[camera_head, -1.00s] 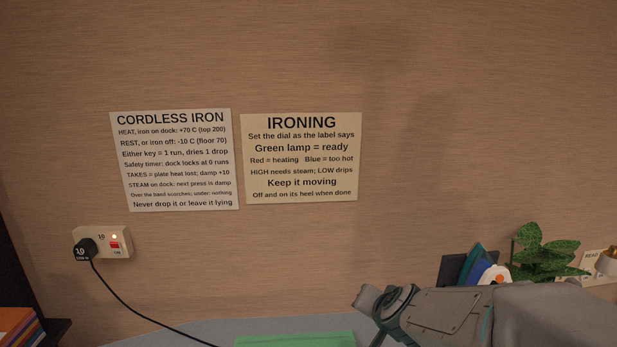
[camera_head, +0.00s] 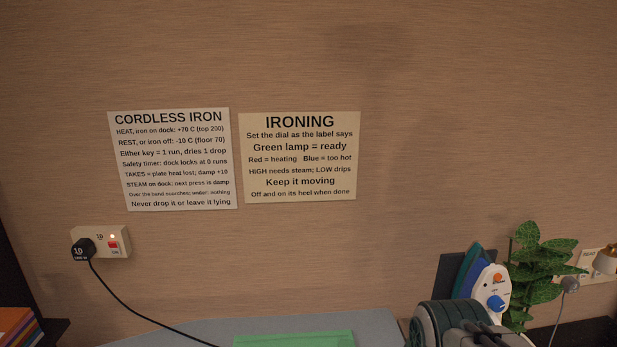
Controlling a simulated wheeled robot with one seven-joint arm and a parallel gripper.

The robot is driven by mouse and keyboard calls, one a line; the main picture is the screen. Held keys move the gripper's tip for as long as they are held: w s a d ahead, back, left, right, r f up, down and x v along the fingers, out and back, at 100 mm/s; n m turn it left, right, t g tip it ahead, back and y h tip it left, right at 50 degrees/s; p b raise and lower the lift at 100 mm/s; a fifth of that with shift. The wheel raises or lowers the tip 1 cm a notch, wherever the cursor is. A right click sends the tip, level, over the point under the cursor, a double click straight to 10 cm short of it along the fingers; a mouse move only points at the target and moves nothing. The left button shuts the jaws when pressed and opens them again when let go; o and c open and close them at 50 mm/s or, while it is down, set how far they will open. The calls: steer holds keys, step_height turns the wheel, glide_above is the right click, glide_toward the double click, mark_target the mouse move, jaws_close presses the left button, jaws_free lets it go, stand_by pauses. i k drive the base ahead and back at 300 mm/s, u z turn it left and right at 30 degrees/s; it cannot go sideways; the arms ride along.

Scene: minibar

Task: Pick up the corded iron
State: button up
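An iron (camera_head: 494,292) with a white body, an orange button, a blue dial and a blue side stands upright at the lower right, by a dark panel (camera_head: 450,272). My arm hides its lower part. I cannot tell whether this iron is the corded one. A black plug (camera_head: 83,250) sits in the left wall socket (camera_head: 112,241), and its black cord (camera_head: 140,312) runs down to the right, out of the picture; no iron shows at its end. Part of my arm is in front of the upright iron; my gripper's fingertips do not show.
A grey board or table top (camera_head: 215,328) with a green cloth (camera_head: 295,339) lies along the bottom. A leafy plant (camera_head: 535,265) and a second plug with a cord (camera_head: 569,284) are at the right. Books (camera_head: 18,326) are at the lower left. Two signs (camera_head: 300,157) hang on the wall.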

mark_target(473, 269)
steer(key=z, duration=2.35)
steer(key=k, duration=0.75)
steer(key=u, duration=1.8)
steer(key=i, duration=0.5)
steer(key=z, duration=0.05)
